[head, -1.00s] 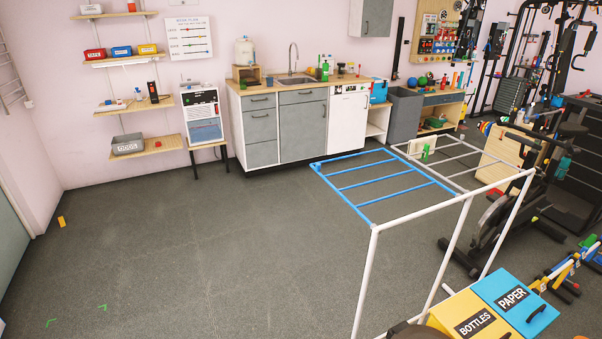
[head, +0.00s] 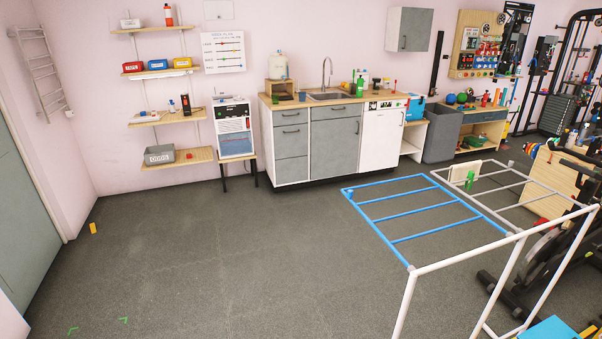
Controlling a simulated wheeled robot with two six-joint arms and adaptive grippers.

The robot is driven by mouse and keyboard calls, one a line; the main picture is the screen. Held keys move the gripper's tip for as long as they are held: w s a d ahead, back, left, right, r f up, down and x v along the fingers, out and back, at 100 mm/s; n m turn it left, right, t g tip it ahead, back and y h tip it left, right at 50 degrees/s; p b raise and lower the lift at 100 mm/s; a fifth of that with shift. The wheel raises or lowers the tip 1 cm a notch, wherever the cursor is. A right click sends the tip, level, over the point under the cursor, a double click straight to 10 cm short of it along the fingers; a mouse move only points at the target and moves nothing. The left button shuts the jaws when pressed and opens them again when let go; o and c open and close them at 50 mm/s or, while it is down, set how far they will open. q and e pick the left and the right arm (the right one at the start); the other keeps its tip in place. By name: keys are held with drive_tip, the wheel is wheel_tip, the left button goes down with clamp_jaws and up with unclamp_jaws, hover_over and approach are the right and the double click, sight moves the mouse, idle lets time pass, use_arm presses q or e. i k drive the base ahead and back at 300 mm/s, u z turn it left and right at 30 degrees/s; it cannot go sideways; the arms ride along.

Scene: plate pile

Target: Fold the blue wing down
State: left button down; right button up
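The blue wing (head: 416,210) is a ladder-like frame of blue bars on a white drying rack. It stands out level from the rack's left side, at the height of the rack's top. The rack's white legs (head: 500,275) stand on the floor at the lower right. A grey barred section (head: 497,197) lies to the right of the blue wing. Neither of my grippers is in the head view.
The grey floor (head: 200,260) left of the rack is wide and clear. Counter cabinets (head: 335,145) line the back wall. A dark exercise machine (head: 545,265) stands close on the right. A small yellow block (head: 93,228) lies at the left.

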sight(390, 243)
drive_tip(key=u, duration=0.35)
drive_tip(key=i, duration=1.05)
drive_tip(key=z, duration=0.7)
drive_tip(key=i, duration=0.8)
drive_tip(key=z, duration=0.75)
